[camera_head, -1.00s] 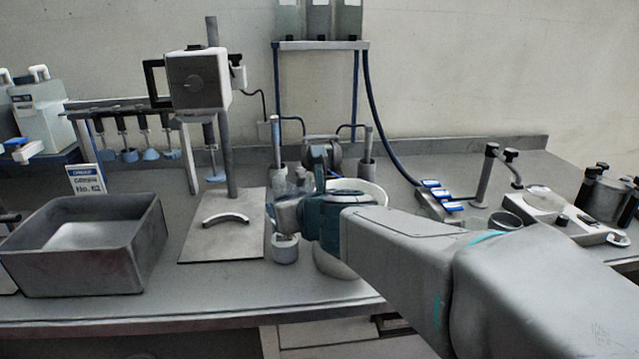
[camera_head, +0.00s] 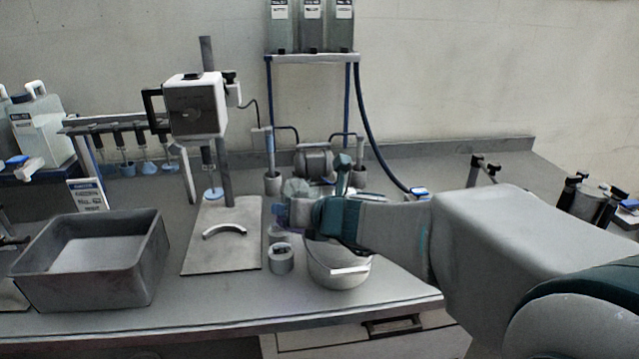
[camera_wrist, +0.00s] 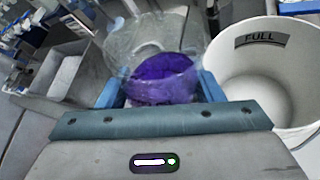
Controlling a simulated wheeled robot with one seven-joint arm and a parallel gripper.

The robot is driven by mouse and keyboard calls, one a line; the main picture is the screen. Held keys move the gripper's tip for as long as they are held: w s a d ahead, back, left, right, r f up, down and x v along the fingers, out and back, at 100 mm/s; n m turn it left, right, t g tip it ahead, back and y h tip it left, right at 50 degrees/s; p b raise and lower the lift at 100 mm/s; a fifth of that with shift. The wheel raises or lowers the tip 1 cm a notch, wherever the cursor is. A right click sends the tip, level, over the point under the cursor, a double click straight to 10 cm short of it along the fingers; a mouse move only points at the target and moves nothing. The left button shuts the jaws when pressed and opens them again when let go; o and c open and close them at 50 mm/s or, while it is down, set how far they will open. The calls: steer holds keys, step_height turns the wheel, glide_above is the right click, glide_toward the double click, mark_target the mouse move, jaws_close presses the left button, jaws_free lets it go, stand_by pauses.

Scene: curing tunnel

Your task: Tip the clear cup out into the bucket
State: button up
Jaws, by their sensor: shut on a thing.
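My gripper (camera_wrist: 160,88) is shut on the clear cup (camera_wrist: 150,35), which holds purple contents. The cup looks tilted in the wrist view. The white bucket (camera_wrist: 306,85) stands just to the right of the cup there, with a "FULL" mark inside its wall and a bare bottom. In the head view the cup (camera_head: 296,192) is at my gripper (camera_head: 303,212), above and left of the bucket (camera_head: 338,272). My arm hides part of the bucket's rim.
A small grey pot (camera_head: 281,260) stands left of the bucket. A stand with a base plate (camera_head: 225,255) and a deep grey tray (camera_head: 140,268) are further left. Upright posts (camera_head: 270,160) and a motor-like unit (camera_head: 314,160) stand behind.

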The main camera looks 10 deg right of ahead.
steer(key=shift+w+d+r+m+p, duration=0.25)
steer(key=shift+d+r+m+p, duration=0.3)
steer(key=shift+p, duration=0.55)
steer(key=shift+w+d+f+m+g+y+p, duration=0.3)
steer(key=shift+d+m+g+y+p, duration=0.25)
steer(key=shift+p, duration=0.35)
steer(key=r+m+y+p, duration=0.1)
steer(key=p, duration=0.1)
steer(key=shift+p, duration=0.35)
steer(key=shift+a+f+m+y, duration=0.1)
steer(key=shift+f+m+y, duration=0.25)
steer(key=shift+f+m, duration=0.05)
steer(key=shift+f+p, duration=0.1)
steer(key=shift+p, duration=0.3)
steer(key=shift+r+m+g+y+p, duration=0.35)
steer(key=shift+r+m+y+p, duration=0.25)
steer(key=shift+m+p, duration=0.3)
steer(key=shift+w+f, duration=0.1)
steer(key=shift+f, duration=0.2)
steer(key=shift+f+m+y, duration=0.15)
steer(key=shift+m+y, duration=0.25)
steer(key=shift+m, duration=0.1)
